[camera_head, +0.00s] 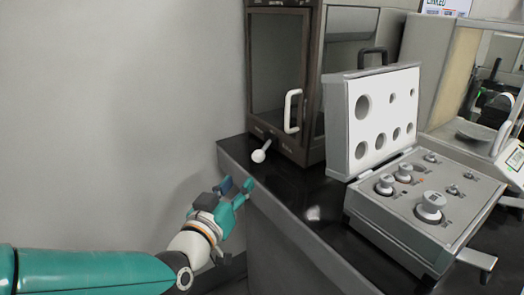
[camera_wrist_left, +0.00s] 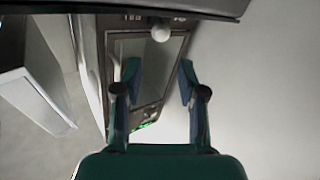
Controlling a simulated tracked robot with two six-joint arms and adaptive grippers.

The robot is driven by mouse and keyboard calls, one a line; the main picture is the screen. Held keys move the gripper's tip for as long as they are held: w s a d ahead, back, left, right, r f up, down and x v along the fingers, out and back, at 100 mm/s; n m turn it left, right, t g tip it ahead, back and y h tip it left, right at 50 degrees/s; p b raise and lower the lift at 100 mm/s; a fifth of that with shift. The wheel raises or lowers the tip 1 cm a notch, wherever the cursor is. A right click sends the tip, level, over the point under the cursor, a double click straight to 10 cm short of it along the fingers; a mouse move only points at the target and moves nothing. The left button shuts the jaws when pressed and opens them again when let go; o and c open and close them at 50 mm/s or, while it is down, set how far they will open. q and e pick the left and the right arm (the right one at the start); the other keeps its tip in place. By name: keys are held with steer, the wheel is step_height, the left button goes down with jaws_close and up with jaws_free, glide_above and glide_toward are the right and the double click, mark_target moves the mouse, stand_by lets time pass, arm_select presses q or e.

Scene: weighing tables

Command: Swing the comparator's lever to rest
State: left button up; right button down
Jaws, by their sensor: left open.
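The comparator (camera_head: 286,75) is a dark-framed cabinet with a glass door at the table's left end. Its lever (camera_head: 260,154), a short arm with a white round knob, sticks out low on the front, below the white door handle (camera_head: 292,111). In the left wrist view the knob (camera_wrist_left: 161,33) shows near the top, beyond the fingertips and roughly centred between them. My left gripper (camera_head: 237,187) is open and empty, just off the table's left edge, below and left of the knob and apart from it. My right gripper is in neither view.
An open weight case (camera_head: 393,222) with a raised foam lid (camera_head: 382,118) and several weights stands right of the comparator. A balance with a glass enclosure (camera_head: 452,75) is at the far right. The dark table (camera_head: 275,195) has a bare strip in front of the comparator.

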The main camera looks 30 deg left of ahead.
arm_select(q)
steer(key=p, duration=0.4)
glide_toward(262, 150)
steer(key=x, duration=1)
steer(key=shift+f+b, duration=0.3)
jaws_close()
steer(key=shift+f, duration=0.1)
